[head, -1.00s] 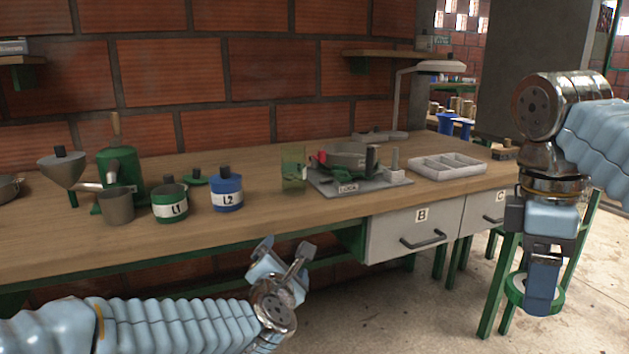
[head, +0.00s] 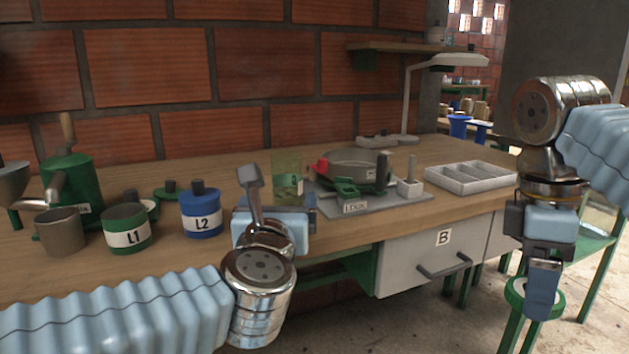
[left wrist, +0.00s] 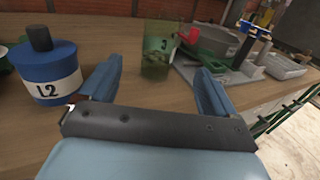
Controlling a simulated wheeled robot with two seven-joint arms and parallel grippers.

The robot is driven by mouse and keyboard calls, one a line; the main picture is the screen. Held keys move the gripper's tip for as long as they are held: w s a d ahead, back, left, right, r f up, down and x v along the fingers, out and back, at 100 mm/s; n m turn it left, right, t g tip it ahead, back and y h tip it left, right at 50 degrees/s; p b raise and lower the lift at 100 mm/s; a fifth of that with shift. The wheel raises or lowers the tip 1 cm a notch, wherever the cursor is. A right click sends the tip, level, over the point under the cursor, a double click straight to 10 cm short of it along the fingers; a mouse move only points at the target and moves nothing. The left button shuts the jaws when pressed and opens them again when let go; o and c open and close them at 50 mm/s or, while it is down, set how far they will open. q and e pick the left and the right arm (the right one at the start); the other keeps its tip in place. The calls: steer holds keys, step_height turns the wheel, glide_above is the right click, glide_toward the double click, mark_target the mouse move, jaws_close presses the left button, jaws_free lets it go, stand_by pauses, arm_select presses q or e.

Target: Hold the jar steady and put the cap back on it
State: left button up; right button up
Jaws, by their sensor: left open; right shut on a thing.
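The jar (head: 287,169) is a see-through green glass with dark contents, upright on the bench, its lower part partly hidden in the head view. It also shows in the left wrist view (left wrist: 158,50), beyond and between the fingers. My left gripper (head: 265,195) is open and empty at the bench's front edge, short of the jar and not touching it. My right gripper (head: 540,300) points down at the far right, off the bench.
Blue canister L2 (head: 201,213) stands left of the jar, close to my left gripper; it also shows in the left wrist view (left wrist: 48,75). Green canister L1 (head: 126,230) stands further left. A grey tray (head: 345,207) with a pan (head: 352,166) stands right of the jar.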

mark_target(285, 183)
arm_select(q)
steer(key=shift+w+r, duration=0.15)
arm_select(e)
steer(key=shift+w, duration=0.2)
arm_select(q)
steer(key=shift+w+d+p, duration=0.2)
steer(key=shift+w, duration=1.5)
steer(key=shift+w+d+p, duration=0.15)
steer(key=shift+w, duration=1.5)
arm_select(e)
steer(key=shift+r, duration=0.4)
arm_select(q)
steer(key=shift+w, duration=0.15)
steer(key=w, duration=0.5)
steer(key=shift+d+f+p, duration=0.2)
steer(key=shift+d+p, duration=0.05)
steer(key=shift+p, duration=0.15)
arm_select(e)
steer(key=shift+r, duration=0.35)
